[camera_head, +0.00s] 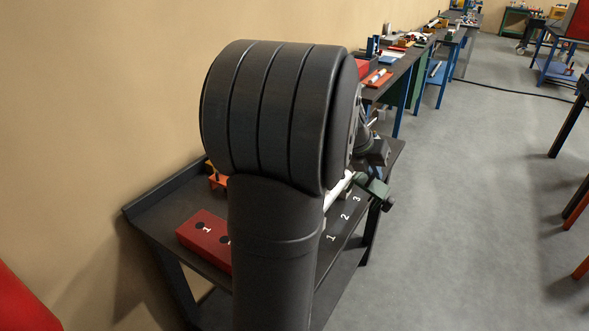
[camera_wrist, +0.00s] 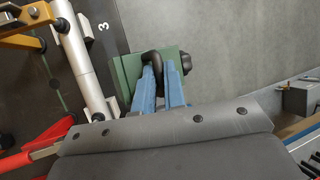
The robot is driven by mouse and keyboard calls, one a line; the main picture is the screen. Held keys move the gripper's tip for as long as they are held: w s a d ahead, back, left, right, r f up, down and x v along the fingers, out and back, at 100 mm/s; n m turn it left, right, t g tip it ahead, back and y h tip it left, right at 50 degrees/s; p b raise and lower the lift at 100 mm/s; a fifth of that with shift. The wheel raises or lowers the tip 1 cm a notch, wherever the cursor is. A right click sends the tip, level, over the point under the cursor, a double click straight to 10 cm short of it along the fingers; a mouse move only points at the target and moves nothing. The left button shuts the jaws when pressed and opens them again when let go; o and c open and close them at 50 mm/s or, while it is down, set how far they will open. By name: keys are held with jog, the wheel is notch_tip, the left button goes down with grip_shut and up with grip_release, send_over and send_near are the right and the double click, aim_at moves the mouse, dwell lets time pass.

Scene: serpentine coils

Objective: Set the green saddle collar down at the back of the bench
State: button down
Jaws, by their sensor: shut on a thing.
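The green saddle collar (camera_head: 375,191) shows at the right edge of the dark bench (camera_head: 337,228) in the head view, beside the white pipe (camera_head: 338,190). In the wrist view the collar (camera_wrist: 128,75) is a green block with a black knob, which sits between the blue fingers of my gripper (camera_wrist: 161,72). My gripper is shut on the collar. My arm hides the middle of the bench.
A red block (camera_head: 203,235) with dark holes sits at the bench's front left. An orange bracket (camera_head: 217,183) stands behind it, and a yellow-orange bracket (camera_wrist: 25,40) shows beside the pipe. White numbers mark the bench's right side. More benches run back along the wall; grey floor lies right.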

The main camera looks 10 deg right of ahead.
jog(key=w+a+f+n+t+h, duration=0.1)
jog(key=w+a+n, duration=0.2)
jog(key=w+a, duration=0.75)
jog(key=w+a+f+n+h, duration=0.1)
jog(key=w+a+n, duration=0.2)
jog(key=w+a, duration=0.7)
jog(key=shift+t, duration=0.3)
jog(key=shift+w+a+f, duration=1.45)
jog(key=shift+w+f, duration=0.35)
jog(key=shift+w+a+f, duration=1.4)
jog(key=shift+w+f, duration=0.4)
jog(key=shift+w, duration=0.05)
jog(key=shift+w+a+f, duration=1.45)
jog(key=shift+w+f, duration=0.35)
jog(key=shift+f, duration=0.1)
jog(key=c, duration=1.8)
grip_release()
jog(key=shift+f, duration=0.1)
jog(key=o, duration=0.3)
